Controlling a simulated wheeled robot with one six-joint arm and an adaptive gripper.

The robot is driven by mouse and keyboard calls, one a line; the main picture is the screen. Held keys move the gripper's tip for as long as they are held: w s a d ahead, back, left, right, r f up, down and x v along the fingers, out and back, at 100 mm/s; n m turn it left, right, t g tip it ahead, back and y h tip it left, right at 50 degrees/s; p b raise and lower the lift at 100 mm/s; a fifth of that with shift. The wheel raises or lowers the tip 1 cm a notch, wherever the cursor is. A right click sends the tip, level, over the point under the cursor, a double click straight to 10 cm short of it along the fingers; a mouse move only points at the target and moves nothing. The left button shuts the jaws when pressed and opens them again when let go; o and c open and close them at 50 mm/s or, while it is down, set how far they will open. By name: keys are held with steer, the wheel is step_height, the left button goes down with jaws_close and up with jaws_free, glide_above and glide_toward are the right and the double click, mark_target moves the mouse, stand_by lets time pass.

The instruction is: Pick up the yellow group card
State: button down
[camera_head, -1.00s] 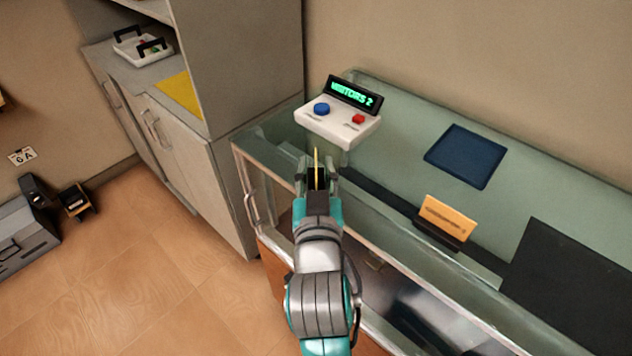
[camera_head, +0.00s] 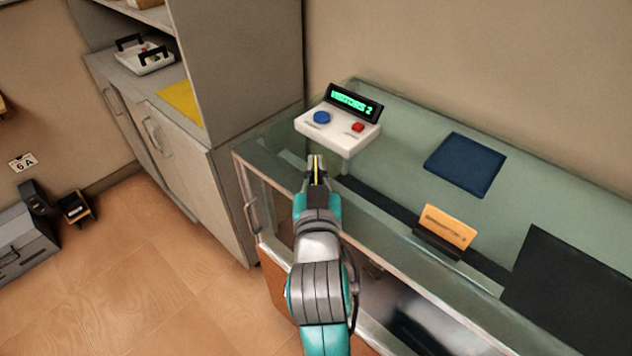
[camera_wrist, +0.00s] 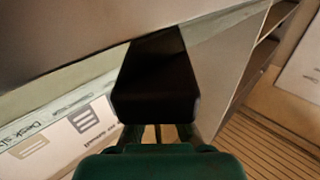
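The yellow group card (camera_head: 316,166) shows edge-on as a thin upright yellow strip in the head view, at the near left part of the glass counter. My gripper (camera_head: 317,172) has its fingers close together on both sides of it and looks shut on it. Most of the card's face is hidden. In the wrist view my gripper (camera_wrist: 157,134) is at the bottom, with a thin line between the fingers. A black block (camera_wrist: 157,85) lies just beyond them. I cannot tell whether the card touches the counter.
On the glass counter stand a white console (camera_head: 338,130) with blue and red buttons and a lit display, a dark blue pad (camera_head: 465,164), an orange card (camera_head: 449,227) in a black holder and a black panel (camera_head: 575,290). A grey cabinet (camera_head: 245,80) rises at the left.

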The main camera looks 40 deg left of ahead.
step_height(320, 180, up, 10)
stand_by(0.5)
